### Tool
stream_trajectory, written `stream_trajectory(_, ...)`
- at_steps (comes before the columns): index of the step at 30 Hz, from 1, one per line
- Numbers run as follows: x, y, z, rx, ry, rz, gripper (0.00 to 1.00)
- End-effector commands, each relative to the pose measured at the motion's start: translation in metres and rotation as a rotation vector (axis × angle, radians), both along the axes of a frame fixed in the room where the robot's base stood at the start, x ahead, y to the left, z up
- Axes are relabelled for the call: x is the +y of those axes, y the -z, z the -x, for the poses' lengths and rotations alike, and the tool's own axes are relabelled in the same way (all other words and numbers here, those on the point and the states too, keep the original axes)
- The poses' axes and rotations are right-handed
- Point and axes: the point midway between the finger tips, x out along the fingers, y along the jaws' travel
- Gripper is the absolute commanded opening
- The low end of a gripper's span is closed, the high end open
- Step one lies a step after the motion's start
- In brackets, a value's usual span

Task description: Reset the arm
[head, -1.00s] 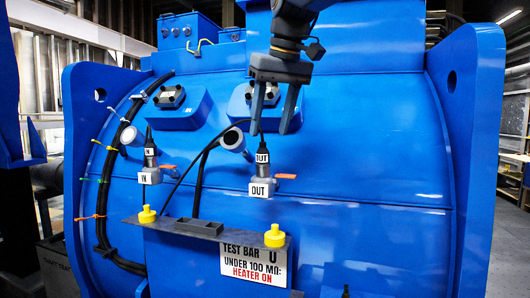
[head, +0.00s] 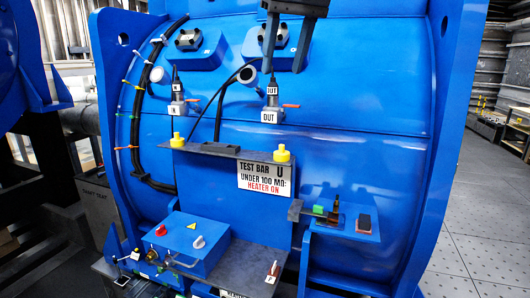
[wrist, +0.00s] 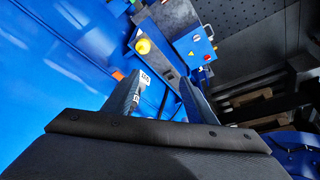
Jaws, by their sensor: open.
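My gripper (head: 286,48) is open and empty at the top of the head view, its two dark fingers pointing down in front of the blue motor housing (head: 350,150). In the wrist view my gripper (wrist: 157,88) shows two spread fingers with nothing between them. Below it in the head view is the OUT valve (head: 270,103) with its orange lever; the left finger overlaps the top of its upper tag. I cannot tell whether they touch. The IN valve (head: 178,98) is to the left.
A dark shelf with two yellow caps (head: 282,154) juts out above the TEST BAR sign (head: 263,178). A blue control box (head: 186,240) sits lower left. A small blue ledge (head: 345,225) holds a green block. Open floor (head: 490,200) lies to the right.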

Motion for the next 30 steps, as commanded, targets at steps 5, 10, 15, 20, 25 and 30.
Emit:
stream_trajectory(5, -0.005, 0.020, -0.003, 0.011, 0.018, 0.003, 0.51)
stream_trajectory(10, -0.014, 0.049, -0.006, 0.027, 0.044, 0.007, 0.51)
stream_trajectory(15, -0.026, 0.090, -0.007, 0.048, 0.080, 0.012, 0.51)
stream_trajectory(20, -0.043, 0.142, -0.004, 0.074, 0.128, 0.018, 0.51)
stream_trajectory(25, -0.070, 0.225, 0.014, 0.120, 0.200, 0.029, 0.51)
stream_trajectory(30, -0.106, 0.328, 0.058, 0.173, 0.289, 0.043, 0.51)
